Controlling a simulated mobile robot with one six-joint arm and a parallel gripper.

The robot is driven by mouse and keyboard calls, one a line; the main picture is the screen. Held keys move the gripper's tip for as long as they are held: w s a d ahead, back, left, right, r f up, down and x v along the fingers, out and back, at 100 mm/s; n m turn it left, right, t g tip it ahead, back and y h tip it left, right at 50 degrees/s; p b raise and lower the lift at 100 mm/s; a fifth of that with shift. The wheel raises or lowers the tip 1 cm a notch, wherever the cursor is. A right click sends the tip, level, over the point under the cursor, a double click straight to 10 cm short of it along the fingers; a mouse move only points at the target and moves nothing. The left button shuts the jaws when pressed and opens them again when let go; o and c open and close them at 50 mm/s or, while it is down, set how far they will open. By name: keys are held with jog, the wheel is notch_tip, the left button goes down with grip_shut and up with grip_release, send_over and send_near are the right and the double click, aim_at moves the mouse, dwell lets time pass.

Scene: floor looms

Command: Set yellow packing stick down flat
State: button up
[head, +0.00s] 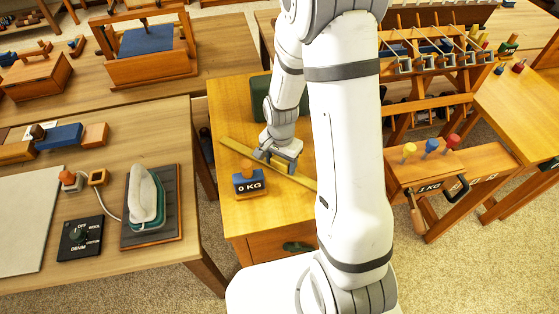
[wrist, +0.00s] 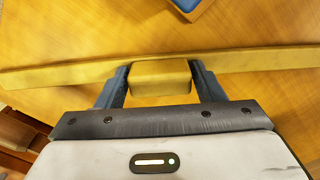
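The yellow packing stick (head: 238,148) is a long thin bar running slantwise over the small wooden table (head: 235,108). In the wrist view the stick (wrist: 60,75) crosses the whole picture, with a yellow block-like grip (wrist: 160,77) at its middle. My gripper (head: 267,157) is over the table at the stick. In the wrist view my fingers (wrist: 161,80) stand on both sides of the grip and appear closed on it. The stick looks level and close to the tabletop; I cannot tell whether it touches. My arm hides its right end in the head view.
A blue 0 KG weight (head: 248,184) stands on the table just in front of the stick. A green item (head: 262,88) is at the table's back. An iron (head: 144,200) sits on the left bench.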

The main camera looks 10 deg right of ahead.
jog(key=shift+o, duration=1.4)
jog(key=shift+r, duration=0.1)
